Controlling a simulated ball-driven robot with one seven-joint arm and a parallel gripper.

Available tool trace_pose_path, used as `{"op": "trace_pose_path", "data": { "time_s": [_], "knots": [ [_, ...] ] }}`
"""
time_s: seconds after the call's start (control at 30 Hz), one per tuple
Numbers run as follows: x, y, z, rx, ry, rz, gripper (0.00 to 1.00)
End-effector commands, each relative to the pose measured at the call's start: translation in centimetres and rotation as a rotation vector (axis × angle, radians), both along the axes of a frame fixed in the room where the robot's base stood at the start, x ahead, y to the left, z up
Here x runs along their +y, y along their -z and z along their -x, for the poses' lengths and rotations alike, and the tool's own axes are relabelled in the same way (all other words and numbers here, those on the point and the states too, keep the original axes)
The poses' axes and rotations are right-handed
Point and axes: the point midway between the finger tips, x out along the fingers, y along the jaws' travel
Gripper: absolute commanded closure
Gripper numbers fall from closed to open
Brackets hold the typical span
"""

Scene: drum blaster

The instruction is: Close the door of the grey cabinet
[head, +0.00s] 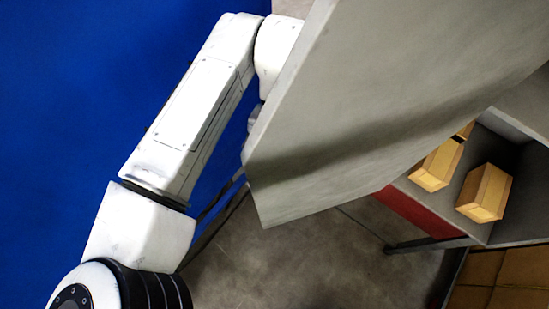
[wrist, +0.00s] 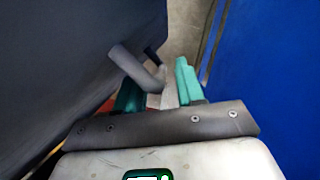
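The grey cabinet's door (head: 400,80) stands open as a large tilted panel across the upper middle and right of the head view. In the wrist view the door (wrist: 70,60) is a dark surface filling the left side. A grey bar handle (wrist: 138,70) sticks out from it. My gripper (wrist: 160,85) has two teal fingers set apart, with the handle's near end reaching between them. I see a gap by the right finger; contact with the left finger is unclear. In the head view my gripper is hidden behind the door. The cabinet (head: 520,105) is open at the right.
Yellow-brown boxes (head: 485,193) lie inside the cabinet, above a red front strip (head: 415,210). A dark metal leg or rail (head: 430,243) stands below it. Bare grey floor (head: 310,265) shows under the door. A blue surface (head: 80,90) fills the left. Brown tiles show at bottom right.

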Motion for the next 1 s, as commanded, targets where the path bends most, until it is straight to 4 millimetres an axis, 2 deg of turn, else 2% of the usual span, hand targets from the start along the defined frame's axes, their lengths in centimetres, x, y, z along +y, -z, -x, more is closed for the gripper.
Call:
{"op": "trace_pose_path", "data": {
  "time_s": [0.07,0.43,1.0],
  "knots": [
    [0.0,-0.01,0.0,0.0,0.0,0.0,0.65],
    [0.0,-0.03,-0.01,0.0,0.0,0.0,1.0],
    [-0.21,-0.06,-0.3,0.0,0.003,0.0,1.0]
  ]
}}
